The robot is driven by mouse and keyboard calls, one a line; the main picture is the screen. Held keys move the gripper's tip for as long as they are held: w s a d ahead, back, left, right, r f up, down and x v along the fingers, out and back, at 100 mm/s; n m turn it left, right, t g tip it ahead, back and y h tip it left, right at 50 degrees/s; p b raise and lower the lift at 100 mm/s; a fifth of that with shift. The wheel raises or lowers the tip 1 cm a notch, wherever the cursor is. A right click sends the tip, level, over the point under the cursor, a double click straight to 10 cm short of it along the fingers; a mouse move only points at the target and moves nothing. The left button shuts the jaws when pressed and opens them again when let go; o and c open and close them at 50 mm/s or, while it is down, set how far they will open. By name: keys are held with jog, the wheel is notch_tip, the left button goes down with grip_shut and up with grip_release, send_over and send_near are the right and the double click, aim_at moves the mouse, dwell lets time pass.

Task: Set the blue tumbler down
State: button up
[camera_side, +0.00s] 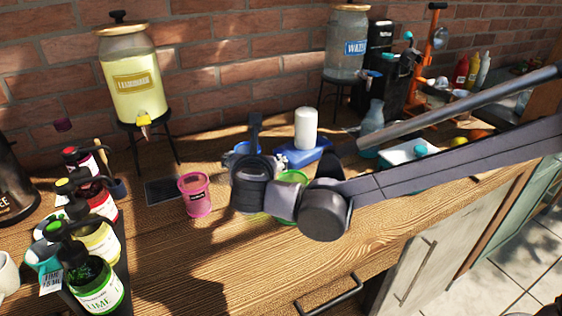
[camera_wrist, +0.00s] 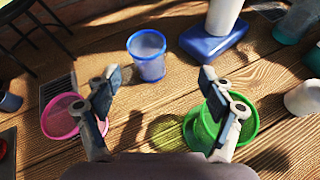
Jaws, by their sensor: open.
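The blue tumbler (camera_wrist: 148,66) stands upright on the wooden table, ahead of my gripper and between the lines of its two fingers. In the side view only part of the blue tumbler (camera_side: 242,149) shows behind my arm. My gripper (camera_wrist: 160,78) is open, with nothing between its fingers. The tumbler is apart from both fingers in the wrist view. In the side view my gripper (camera_side: 267,145) hangs over the table and hides much of the tumbler.
A pink tumbler (camera_wrist: 58,118) stands near my left finger, and a green tumbler (camera_wrist: 197,136) sits beneath my right finger. A blue-based white cylinder (camera_wrist: 212,42) stands at the back right. A lemonade dispenser (camera_side: 131,82) and a bottle rack stand left. Bare table lies in front (camera_side: 250,255).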

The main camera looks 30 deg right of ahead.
jog(key=s+d+r+m+g+y, duration=0.15)
jog(key=s+d+m, duration=0.25)
jog(key=d+m, duration=0.45)
jog(key=s+d+f+m+g, duration=0.1)
jog(key=s+d+m+g, duration=0.3)
jog(key=d, duration=0.7)
jog(key=s+d+f+m+y, duration=0.1)
jog(key=s+d+m, duration=0.1)
jog(key=s+m, duration=0.2)
jog(key=s+d+f+m+y, duration=0.1)
jog(key=s+d+m, duration=0.2)
jog(key=s+m, duration=0.2)
jog(key=s+d+f+m+y, duration=0.1)
jog(key=s+d+m, duration=0.1)
jog(key=s+m, duration=0.3)
jog(key=shift+s+d+f+m+t, duration=0.2)
jog(key=shift+s+f+m+t, duration=0.1)
jog(key=shift+m, duration=0.65)
jog(key=shift+s+f+m+y, duration=0.3)
jog(key=shift+s+m, duration=0.2)
jog(key=shift+m, duration=0.4)
